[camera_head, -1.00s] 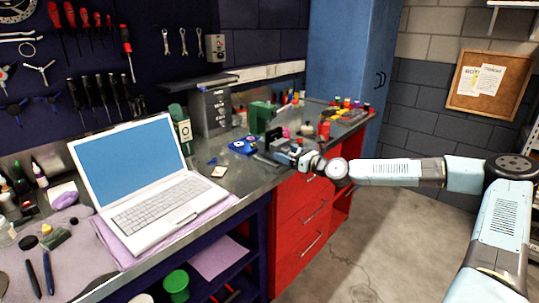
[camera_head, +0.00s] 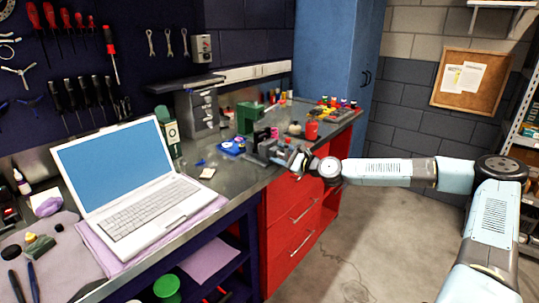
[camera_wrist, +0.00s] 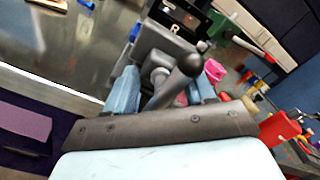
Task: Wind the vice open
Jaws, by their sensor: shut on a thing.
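The vice (camera_head: 264,152) is a grey block at the front edge of the bench, partly hidden behind my gripper (camera_head: 296,158). In the wrist view the vice body (camera_wrist: 158,38) fills the top middle, tilted in the picture. Its dark handle bar (camera_wrist: 172,84) ends in a round ball and slants between the two light blue fingers of my gripper (camera_wrist: 162,92). My gripper is shut on the handle. The fingertips are partly hidden behind the handle and the dark palm plate, so the exact contact is not clear.
An open laptop (camera_head: 150,190) stands on the bench to the left. A blue tray (camera_head: 232,147), a green object (camera_head: 249,117) and a red cup (camera_head: 312,130) stand near the vice. Red drawers (camera_head: 292,225) are below. The floor (camera_head: 365,240) to the right is clear.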

